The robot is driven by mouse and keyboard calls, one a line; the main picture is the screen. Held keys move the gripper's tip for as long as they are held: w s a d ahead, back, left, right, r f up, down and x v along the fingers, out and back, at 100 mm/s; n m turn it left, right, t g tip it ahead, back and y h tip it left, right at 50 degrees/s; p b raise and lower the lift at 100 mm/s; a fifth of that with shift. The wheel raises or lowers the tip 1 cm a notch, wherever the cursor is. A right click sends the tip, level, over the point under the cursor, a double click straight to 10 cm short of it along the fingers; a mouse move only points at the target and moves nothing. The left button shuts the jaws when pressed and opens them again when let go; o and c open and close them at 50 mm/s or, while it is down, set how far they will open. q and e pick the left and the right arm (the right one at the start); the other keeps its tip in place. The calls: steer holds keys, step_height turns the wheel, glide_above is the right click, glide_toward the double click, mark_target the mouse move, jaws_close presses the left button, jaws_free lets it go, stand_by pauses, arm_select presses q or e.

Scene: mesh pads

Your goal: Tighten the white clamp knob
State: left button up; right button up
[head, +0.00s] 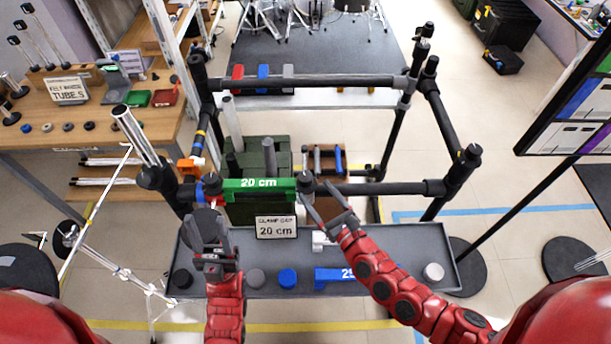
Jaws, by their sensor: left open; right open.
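A small white part (197,162) sits against an orange clamp (187,168) on the left upright of the black tube frame. Another white piece (319,240) lies in the grey tray, beside my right gripper. I cannot tell which is the clamp knob. My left gripper (208,218) is open and empty, below the left end of the green 20 cm bar (259,188). My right gripper (322,200) is open, its fingers close to the black clamp (306,183) at the bar's right end; contact cannot be told.
The grey tray (380,238) in front holds a blue block (330,280), round blue, grey and black knobs and a white round piece (433,272). A sign (276,228) reads 20 cm. The black frame (310,82) surrounds the space behind. A wooden table (120,135) stands at left.

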mark_target(304, 176)
steer(key=x, duration=0.6)
steer(key=shift+w+a, duration=0.1)
steer(key=shift+w, duration=0.1)
steer(key=shift+c, duration=0.3)
jaws_close()
steer(key=h+p, duration=0.1)
steer(key=p, duration=0.1)
steer(key=r+m+t+h+p, duration=0.1)
steer(key=p, duration=0.1)
steer(key=shift+a+m, duration=0.15)
steer(key=shift+m, duration=0.15)
steer(key=shift+m+t+h+p, duration=0.3)
steer(key=shift+t+h+p, duration=0.1)
steer(key=shift+h+p, duration=0.15)
steer(key=shift+f+m+h+p, duration=0.3)
steer(key=shift+f+m+h, duration=0.1)
steer(key=shift+h, duration=0.15)
